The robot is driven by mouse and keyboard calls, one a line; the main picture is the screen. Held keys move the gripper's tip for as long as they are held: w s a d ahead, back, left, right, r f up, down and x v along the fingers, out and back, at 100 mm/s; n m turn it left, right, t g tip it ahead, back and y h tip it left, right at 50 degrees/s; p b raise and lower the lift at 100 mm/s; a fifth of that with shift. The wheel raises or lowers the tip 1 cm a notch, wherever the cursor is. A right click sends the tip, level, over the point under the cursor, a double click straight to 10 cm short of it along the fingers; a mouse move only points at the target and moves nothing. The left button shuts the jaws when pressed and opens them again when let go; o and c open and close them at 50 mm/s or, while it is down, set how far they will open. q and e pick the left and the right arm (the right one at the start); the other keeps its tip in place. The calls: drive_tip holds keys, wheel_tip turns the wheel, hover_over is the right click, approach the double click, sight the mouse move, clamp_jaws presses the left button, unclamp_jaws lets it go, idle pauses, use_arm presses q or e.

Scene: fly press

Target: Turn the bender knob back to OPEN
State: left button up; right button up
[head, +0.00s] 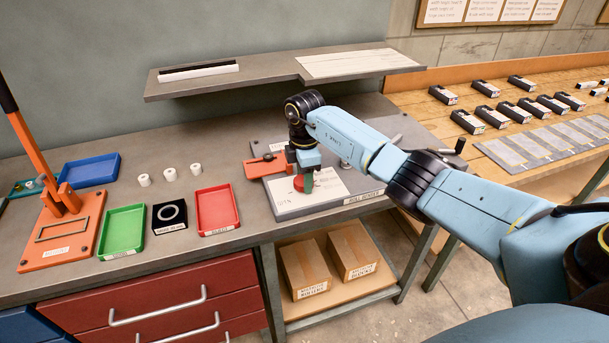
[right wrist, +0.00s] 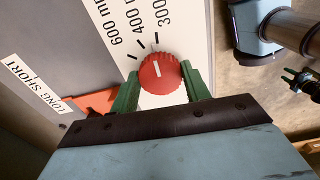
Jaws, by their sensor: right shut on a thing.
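The bender knob (right wrist: 160,73) is red with a ribbed rim and a short white pointer line. It sits on a white dial plate (right wrist: 118,22) with black marks reading 600, 400 and 300. My right gripper (right wrist: 160,84) is shut on the knob, one green finger on each side. In the head view, the knob (head: 299,185) shows under my right gripper (head: 304,180) on the grey roll bender base (head: 345,211). My left gripper is not in view.
An orange part (head: 266,166) lies left of the knob. A red tray (head: 217,209), green tray (head: 122,230) and orange press (head: 62,230) stand further left. A shelf (head: 285,72) overhangs the bench behind my arm. Cartons (head: 304,268) sit below.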

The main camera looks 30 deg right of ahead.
drive_tip(key=n, duration=0.4)
drive_tip(key=shift+w+r+n, duration=0.1)
drive_tip(key=shift+n, duration=0.2)
drive_tip(key=n, duration=0.4)
drive_tip(key=n+b, duration=0.1)
drive_tip(key=n, duration=0.5)
drive_tip(key=shift+w, duration=0.1)
drive_tip(key=n+b, duration=0.1)
drive_tip(key=n, duration=0.3)
drive_tip(key=shift+n, duration=0.3)
drive_tip(key=n+b, duration=0.1)
drive_tip(key=n, duration=0.3)
drive_tip(key=shift+a, duration=0.1)
drive_tip(key=n+b, duration=0.1)
drive_tip(key=n, duration=0.4)
drive_tip(key=shift+n, duration=0.4)
drive_tip(key=n+b, duration=0.1)
drive_tip(key=n, duration=0.3)
drive_tip(key=shift+n, duration=0.3)
drive_tip(key=n+b, duration=0.1)
drive_tip(key=n, duration=0.3)
drive_tip(key=shift+a+n, duration=0.1)
drive_tip(key=shift+n, duration=0.3)
